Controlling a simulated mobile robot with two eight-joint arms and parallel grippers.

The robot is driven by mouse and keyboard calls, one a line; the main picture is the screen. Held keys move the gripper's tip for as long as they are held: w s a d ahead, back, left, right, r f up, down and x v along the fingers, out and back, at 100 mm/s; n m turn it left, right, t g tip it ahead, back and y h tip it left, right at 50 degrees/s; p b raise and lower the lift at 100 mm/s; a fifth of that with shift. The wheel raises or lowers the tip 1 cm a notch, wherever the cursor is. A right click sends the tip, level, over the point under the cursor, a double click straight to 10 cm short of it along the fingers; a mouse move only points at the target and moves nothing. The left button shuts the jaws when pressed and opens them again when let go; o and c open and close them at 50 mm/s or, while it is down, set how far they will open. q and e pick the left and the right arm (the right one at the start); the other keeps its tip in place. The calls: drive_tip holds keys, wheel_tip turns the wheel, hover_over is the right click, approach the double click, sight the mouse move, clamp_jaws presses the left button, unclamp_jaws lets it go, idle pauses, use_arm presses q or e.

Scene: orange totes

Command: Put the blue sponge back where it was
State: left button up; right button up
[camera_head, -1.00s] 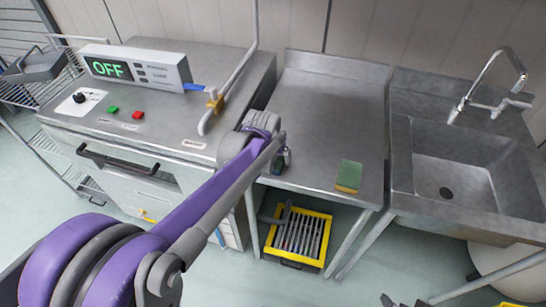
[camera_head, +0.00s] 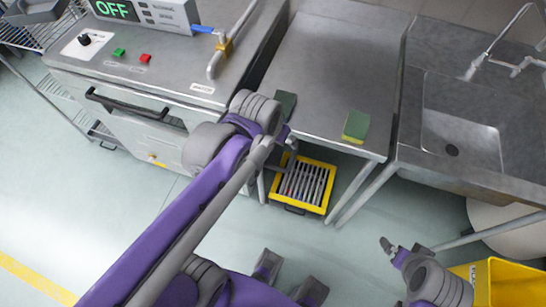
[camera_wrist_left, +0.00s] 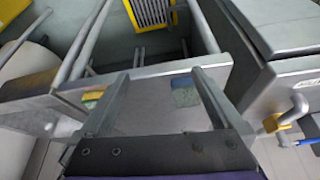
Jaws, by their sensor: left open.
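The blue sponge (camera_wrist_left: 185,92) lies on the metal table (camera_wrist_left: 150,110), near its front edge, in the left wrist view. My left gripper (camera_wrist_left: 159,85) is open; the sponge shows between its fingers, closer to the right-hand finger. In the head view a dark block (camera_head: 286,104), probably this sponge, shows just beyond my left wrist on the left side of the table; my left fingertips are mostly hidden there. My right gripper (camera_head: 388,245) hangs low at the lower right, too small to tell its jaws.
A green and yellow sponge (camera_head: 355,127) lies at the table's right front. A sink (camera_head: 470,135) stands right, a machine reading OFF (camera_head: 145,12) left. A yellow crate with a grate (camera_head: 303,184) is under the table. A yellow bin (camera_head: 505,280) is lower right.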

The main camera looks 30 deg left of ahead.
use_arm(q)
drive_tip(key=s+d+f+m, duration=0.1)
drive_tip(key=s+d+f, duration=0.2)
drive_tip(key=s+f, duration=0.3)
drive_tip(key=shift+s+d+h, duration=0.15)
drive_tip(key=shift+s+h, duration=0.15)
drive_tip(key=shift+s, duration=0.5)
drive_tip(key=shift+w+r+t+p, duration=0.15)
drive_tip(key=shift+r+p, duration=0.35)
drive_tip(key=shift+r, duration=0.1)
drive_tip(key=shift+w+r+t+p, duration=0.15)
drive_tip(key=shift+r+p, duration=0.35)
drive_tip(key=shift+r, duration=0.1)
